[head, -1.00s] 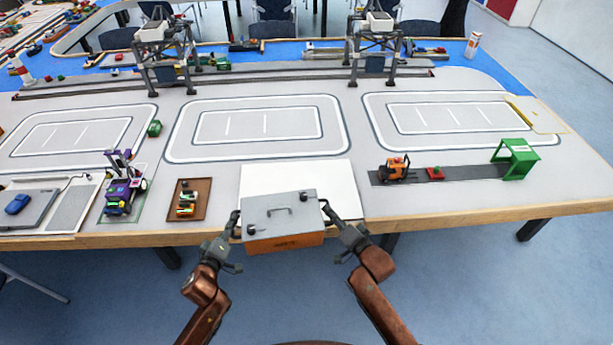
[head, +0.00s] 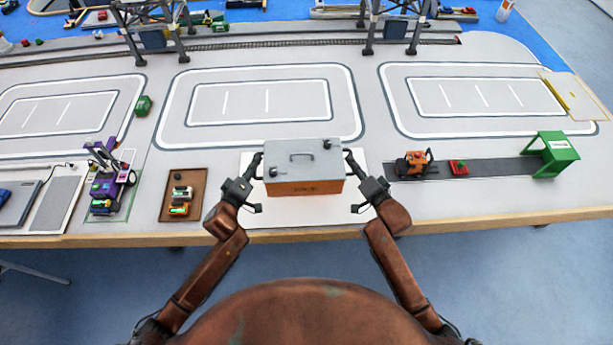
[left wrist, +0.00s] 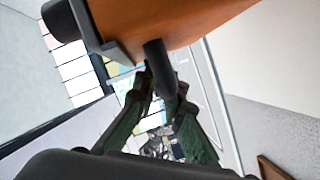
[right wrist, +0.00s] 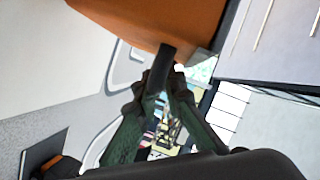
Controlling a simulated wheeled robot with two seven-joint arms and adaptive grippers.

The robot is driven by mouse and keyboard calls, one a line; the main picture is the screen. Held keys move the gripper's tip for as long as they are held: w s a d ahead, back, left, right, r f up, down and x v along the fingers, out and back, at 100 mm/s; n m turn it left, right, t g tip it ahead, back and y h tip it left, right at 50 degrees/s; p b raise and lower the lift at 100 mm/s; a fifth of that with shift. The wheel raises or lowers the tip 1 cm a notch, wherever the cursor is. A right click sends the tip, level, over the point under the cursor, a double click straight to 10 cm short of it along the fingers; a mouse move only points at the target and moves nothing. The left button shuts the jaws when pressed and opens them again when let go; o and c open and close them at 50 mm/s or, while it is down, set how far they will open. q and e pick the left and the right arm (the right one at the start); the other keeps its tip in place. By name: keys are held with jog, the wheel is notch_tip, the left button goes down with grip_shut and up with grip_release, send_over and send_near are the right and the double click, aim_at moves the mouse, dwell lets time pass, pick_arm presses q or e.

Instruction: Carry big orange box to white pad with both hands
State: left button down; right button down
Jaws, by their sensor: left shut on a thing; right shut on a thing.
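The big orange box (head: 304,188) with a grey lid is over the white pad (head: 300,217) in the head view, hiding the pad's middle and back. I cannot tell whether its underside touches the pad. My left gripper (head: 254,170) is shut on the dark handle at the box's left side. My right gripper (head: 353,165) is shut on the handle at its right side. The left wrist view shows the left handle (left wrist: 159,66) between the fingers, beside the orange wall. The right wrist view shows the right handle (right wrist: 158,72) gripped the same way.
A brown tray (head: 199,208) with small batteries and a purple vehicle (head: 108,185) stand to the left. An orange vehicle (head: 414,163), a red block (head: 458,167) and a green gate (head: 552,154) stand on a dark strip to the right. Gantry cranes are at the back.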

pick_arm(q)
jog(key=shift+w+r, duration=0.15)
jog(key=shift+r, duration=0.1)
pick_arm(e)
jog(key=shift+w+r, duration=0.15)
jog(key=shift+r, duration=0.15)
pick_arm(q)
jog(key=shift+d, duration=0.1)
jog(key=shift+f, duration=0.2)
pick_arm(e)
jog(key=shift+f, duration=0.25)
